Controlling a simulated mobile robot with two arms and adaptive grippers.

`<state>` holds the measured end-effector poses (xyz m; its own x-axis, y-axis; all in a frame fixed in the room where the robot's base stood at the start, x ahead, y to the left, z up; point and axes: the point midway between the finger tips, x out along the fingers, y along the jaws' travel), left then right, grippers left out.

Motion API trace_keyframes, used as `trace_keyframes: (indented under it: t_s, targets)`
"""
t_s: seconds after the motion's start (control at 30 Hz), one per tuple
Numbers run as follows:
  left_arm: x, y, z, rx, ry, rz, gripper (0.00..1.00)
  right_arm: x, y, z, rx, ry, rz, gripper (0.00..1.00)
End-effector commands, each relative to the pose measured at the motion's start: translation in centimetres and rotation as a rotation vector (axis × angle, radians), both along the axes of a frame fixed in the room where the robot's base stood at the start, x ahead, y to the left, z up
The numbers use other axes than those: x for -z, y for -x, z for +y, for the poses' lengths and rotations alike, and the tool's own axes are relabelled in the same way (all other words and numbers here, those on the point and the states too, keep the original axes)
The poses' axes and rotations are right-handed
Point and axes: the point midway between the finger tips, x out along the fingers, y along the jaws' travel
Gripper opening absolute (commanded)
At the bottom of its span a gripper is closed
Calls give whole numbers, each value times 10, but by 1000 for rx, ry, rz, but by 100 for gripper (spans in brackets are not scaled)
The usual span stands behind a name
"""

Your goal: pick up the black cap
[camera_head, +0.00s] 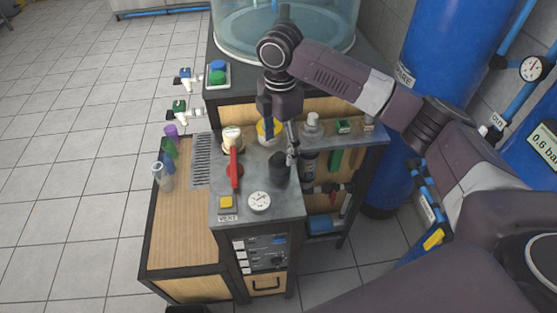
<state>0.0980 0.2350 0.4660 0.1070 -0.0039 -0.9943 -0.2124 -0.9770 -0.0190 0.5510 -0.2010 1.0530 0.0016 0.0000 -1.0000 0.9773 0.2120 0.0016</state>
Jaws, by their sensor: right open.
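The black cap (279,168) appears as a short dark cylinder standing upright on the grey top of the bench (240,205). My right gripper (286,146) comes down from above and hangs just behind and over the cap. It is open with nothing visible between its fingers. One finger reaches down close to the cap's right rear side; I cannot tell whether it touches. My left gripper is not in view.
A red-handled valve (234,170), a round gauge (260,201) and a yellow button (226,202) sit left and front of the cap. A yellow-ringed fitting (269,130) and a white-topped bottle (312,124) stand behind. Coloured tubes (163,177) stand at left.

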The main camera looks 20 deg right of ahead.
Motion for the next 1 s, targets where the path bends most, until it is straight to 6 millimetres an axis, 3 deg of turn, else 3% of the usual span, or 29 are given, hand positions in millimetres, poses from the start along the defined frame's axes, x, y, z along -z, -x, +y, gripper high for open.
trace_keyframes:
  t_s: [0.1,0.2,0.27,0.4,0.5,0.63,1.0]
  targets:
    - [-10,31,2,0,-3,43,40,12,1,-3,2,2,3,64]
    - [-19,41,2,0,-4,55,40,27,2,-5,2,2,3,64]
    - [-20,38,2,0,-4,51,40,37,2,-4,2,2,2,64]
    - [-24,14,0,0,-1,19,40,50,2,-4,1,1,-1,64]
    - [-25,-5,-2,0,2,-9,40,53,1,-4,1,0,-3,64]
    - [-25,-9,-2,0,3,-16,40,53,1,-4,1,0,-3,64]
    - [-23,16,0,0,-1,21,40,52,1,-3,1,0,-3,25]
